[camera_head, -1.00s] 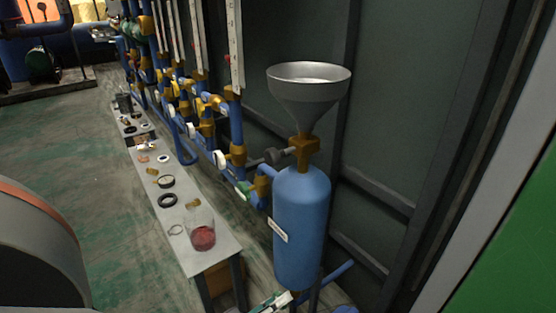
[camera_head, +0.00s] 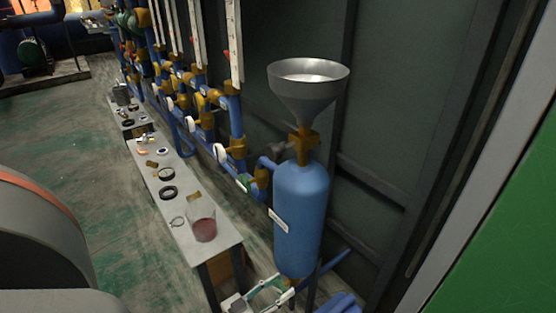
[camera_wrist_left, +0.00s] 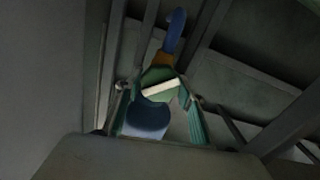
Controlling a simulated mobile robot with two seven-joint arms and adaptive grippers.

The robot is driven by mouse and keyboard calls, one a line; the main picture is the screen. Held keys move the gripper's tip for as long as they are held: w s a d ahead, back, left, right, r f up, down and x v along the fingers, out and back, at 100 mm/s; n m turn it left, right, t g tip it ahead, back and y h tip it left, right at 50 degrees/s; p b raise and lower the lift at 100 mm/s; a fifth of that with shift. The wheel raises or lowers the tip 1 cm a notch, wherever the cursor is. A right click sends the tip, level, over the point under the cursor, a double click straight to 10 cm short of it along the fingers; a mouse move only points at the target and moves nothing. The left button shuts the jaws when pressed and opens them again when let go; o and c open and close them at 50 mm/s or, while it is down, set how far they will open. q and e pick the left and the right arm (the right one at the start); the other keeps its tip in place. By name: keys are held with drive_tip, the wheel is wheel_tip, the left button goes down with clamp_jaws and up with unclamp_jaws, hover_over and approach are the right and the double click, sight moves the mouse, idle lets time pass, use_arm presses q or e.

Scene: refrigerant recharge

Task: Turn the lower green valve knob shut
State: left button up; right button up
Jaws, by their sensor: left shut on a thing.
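The lower green valve knob (camera_wrist_left: 160,88), with a pale bar across it, sits between the fingers of my left gripper (camera_wrist_left: 158,98) in the left wrist view. A blue pipe with a brass fitting runs up behind it, and a rounded blue end lies in front. In the head view my left gripper (camera_head: 282,288) is at the bottom edge, under the blue tank (camera_head: 301,208), shut on the knob at the brass outlet. The knob itself is mostly hidden by the fingers there. My right gripper is not in view.
A grey funnel (camera_head: 308,90) stands on top of the tank. A narrow bench (camera_head: 213,242) with a beaker (camera_head: 203,225) and small rings is on the left. Another green valve (camera_head: 243,182) is on the pipe beside the tank. A dark wall stands behind.

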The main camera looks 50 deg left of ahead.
use_arm(q)
drive_tip(key=m, duration=0.4)
drive_tip(key=shift+f+m, duration=0.1)
drive_tip(key=shift+m, duration=1.9)
drive_tip(key=o, duration=1.1)
drive_tip(key=shift+o, duration=0.2)
drive_tip(key=shift+s, duration=0.15)
drive_tip(key=s, duration=1.1)
drive_tip(key=shift+s+a, duration=0.35)
drive_tip(key=shift+a, duration=0.1)
